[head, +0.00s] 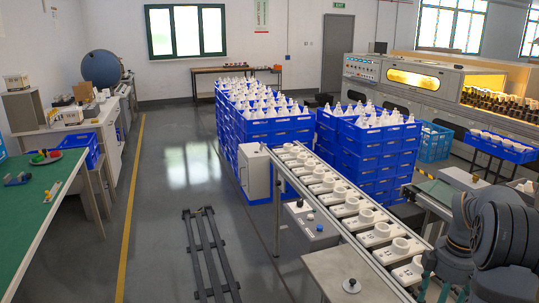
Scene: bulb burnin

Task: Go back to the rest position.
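Part of my arm shows at the lower right of the head view, as dark grey rounded links folded beside the conveyor. A conveyor (287,163) runs from the middle of the room toward the lower right, close to my arm. It carries a row of white bases with round sockets (372,217). No bulb is visible in the nearest sockets.
Stacked blue crates (270,129) full of white bulbs stand behind the conveyor. A lit burn-in machine (411,79) is at the back right. A green-topped bench (30,203) is on the left. A dark slatted rack (209,252) lies on the floor; the left aisle is otherwise clear.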

